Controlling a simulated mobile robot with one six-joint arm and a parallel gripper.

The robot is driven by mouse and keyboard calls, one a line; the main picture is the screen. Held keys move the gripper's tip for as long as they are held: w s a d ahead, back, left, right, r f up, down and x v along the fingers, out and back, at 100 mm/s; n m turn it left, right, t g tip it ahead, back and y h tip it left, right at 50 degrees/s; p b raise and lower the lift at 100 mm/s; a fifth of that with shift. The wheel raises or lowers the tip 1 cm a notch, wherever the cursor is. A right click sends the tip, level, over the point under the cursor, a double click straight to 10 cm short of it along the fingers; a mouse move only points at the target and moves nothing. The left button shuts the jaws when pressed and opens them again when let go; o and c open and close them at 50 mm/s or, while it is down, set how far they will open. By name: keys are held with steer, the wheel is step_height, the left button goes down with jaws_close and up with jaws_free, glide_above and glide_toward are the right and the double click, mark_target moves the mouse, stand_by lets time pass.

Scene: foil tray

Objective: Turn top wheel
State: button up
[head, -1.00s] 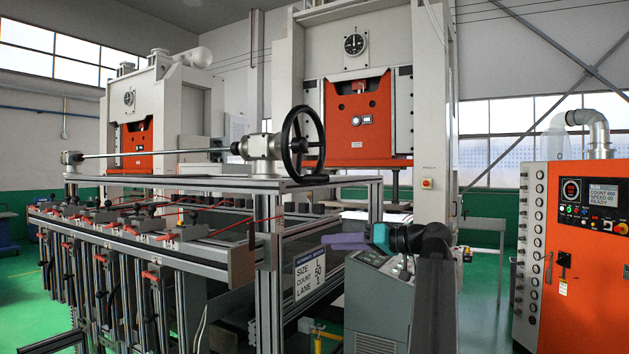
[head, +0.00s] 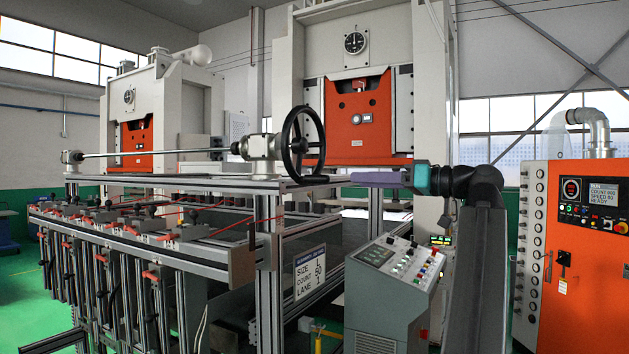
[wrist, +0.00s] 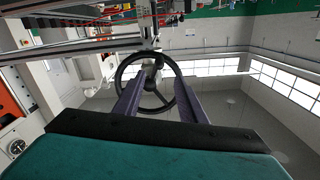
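The top wheel is a black spoked handwheel (head: 298,145) on a grey gearbox at the near right corner of the frame top. It stands upright. In the wrist view the wheel (wrist: 153,63) lies ahead, with its spokes and hub visible. My gripper (head: 345,180) has a teal body and purple fingers. It is level, to the right of the wheel's lower part, pointing left in the head view. In the wrist view my gripper (wrist: 158,82) is open, its fingers apart with the lower rim showing between them. Whether they touch the rim I cannot tell.
The gearbox (head: 264,147) and a long shaft (head: 150,154) extend left from the wheel. The aluminium frame (head: 225,184) lies below it. An orange cabinet (head: 585,250) stands at the right.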

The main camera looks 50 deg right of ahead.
mark_target(325, 178)
steer(key=p+x, duration=0.5)
steer(key=x, duration=0.6)
steer(key=shift+w+r, duration=0.2)
steer(key=shift+w, duration=0.1)
steer(key=shift+p+x, duration=0.4)
steer(key=shift+x, duration=0.7)
steer(key=shift+f, duration=0.15)
